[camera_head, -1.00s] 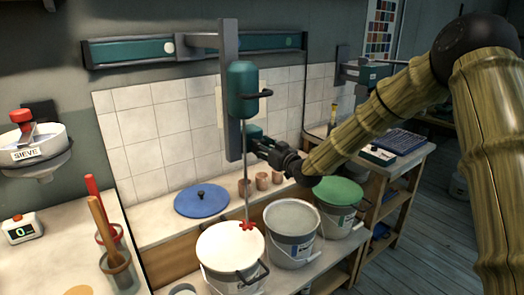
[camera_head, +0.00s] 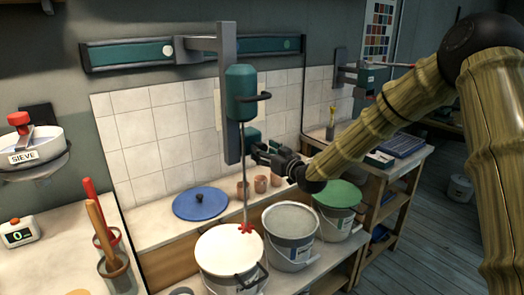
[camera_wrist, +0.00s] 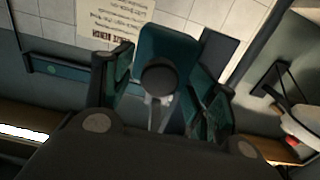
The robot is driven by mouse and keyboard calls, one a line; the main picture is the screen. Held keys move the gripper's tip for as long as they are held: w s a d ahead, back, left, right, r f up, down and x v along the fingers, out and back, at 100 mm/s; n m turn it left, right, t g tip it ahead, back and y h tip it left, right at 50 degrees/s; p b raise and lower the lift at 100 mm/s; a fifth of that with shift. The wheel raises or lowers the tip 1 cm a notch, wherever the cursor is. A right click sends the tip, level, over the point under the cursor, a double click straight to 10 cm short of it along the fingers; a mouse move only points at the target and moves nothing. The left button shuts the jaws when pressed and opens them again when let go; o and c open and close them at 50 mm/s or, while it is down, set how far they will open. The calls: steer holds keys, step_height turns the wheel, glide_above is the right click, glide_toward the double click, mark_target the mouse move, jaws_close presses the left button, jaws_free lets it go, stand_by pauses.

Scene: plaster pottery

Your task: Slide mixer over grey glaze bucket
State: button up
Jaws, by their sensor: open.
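The mixer has a teal motor body (camera_head: 241,93) with a dark side handle and a thin shaft. Its red paddle (camera_head: 246,229) is over the white-filled bucket (camera_head: 229,256), left of the grey glaze bucket (camera_head: 291,238); whether it touches the white surface is unclear. My gripper (camera_head: 260,150) is open, just right of the shaft and below the motor body. In the wrist view, a teal body with a round black end (camera_wrist: 158,77) shows between the open fingers (camera_wrist: 163,68). I cannot tell whether the fingers touch it.
The mixer hangs from a teal wall rail (camera_head: 130,52). A green-lidded bucket (camera_head: 338,193) stands right of the grey one. A sieve (camera_head: 30,150) is at far left.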

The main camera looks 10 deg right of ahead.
steer(key=v, duration=1)
